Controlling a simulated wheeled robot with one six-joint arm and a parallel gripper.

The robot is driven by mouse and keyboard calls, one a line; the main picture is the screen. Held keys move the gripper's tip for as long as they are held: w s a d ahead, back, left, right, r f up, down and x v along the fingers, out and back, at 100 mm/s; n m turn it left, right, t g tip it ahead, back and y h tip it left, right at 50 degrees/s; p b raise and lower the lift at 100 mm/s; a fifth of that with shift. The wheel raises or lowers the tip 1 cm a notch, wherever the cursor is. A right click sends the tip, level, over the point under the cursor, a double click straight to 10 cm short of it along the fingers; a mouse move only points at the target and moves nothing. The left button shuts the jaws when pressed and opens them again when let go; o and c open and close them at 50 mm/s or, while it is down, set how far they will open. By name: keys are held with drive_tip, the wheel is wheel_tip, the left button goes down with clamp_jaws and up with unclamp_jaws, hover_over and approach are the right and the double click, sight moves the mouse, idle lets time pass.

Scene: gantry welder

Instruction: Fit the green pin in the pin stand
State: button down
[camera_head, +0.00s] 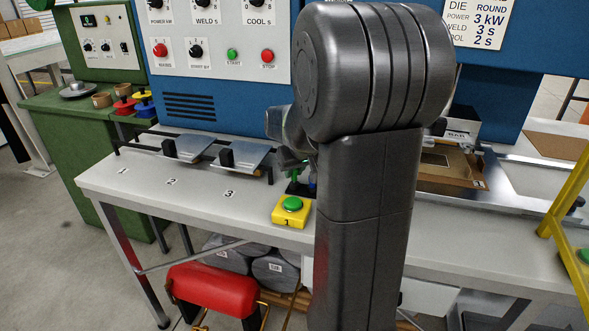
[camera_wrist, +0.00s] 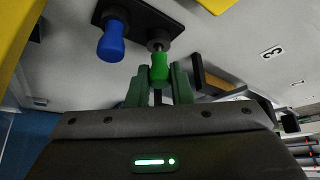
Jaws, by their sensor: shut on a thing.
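The green pin (camera_wrist: 159,67) is between the two fingers of my gripper (camera_wrist: 159,82) in the wrist view. My gripper is shut on it. The black pin stand (camera_wrist: 138,18) is just beyond the pin's far end, near the top of the wrist view. A dark round socket or collar (camera_wrist: 157,42) lines up closely with the pin; I cannot tell whether the pin is inside it. A blue pin (camera_wrist: 112,42) stands in the stand beside it. In the head view my arm partly hides the stand (camera_head: 297,188), and the fingers are hard to make out.
A yellow box with a green button (camera_head: 292,204) sits close in front of the stand. Metal plates on holders (camera_head: 240,155) stand to the left on the white table (camera_head: 130,185). A brown fixture (camera_head: 445,165) lies right of my arm. The table's front left is clear.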

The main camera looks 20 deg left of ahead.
drive_tip(key=shift+f+b, duration=0.35)
drive_tip(key=shift+f, duration=0.2)
drive_tip(key=c, duration=1.2)
unclamp_jaws()
drive_tip(key=v, duration=1.3)
drive_tip(key=shift+s+r+p, duration=0.15)
drive_tip(key=shift+r+p, duration=0.15)
drive_tip(key=shift+p, duration=0.1)
drive_tip(key=shift+d, duration=0.15)
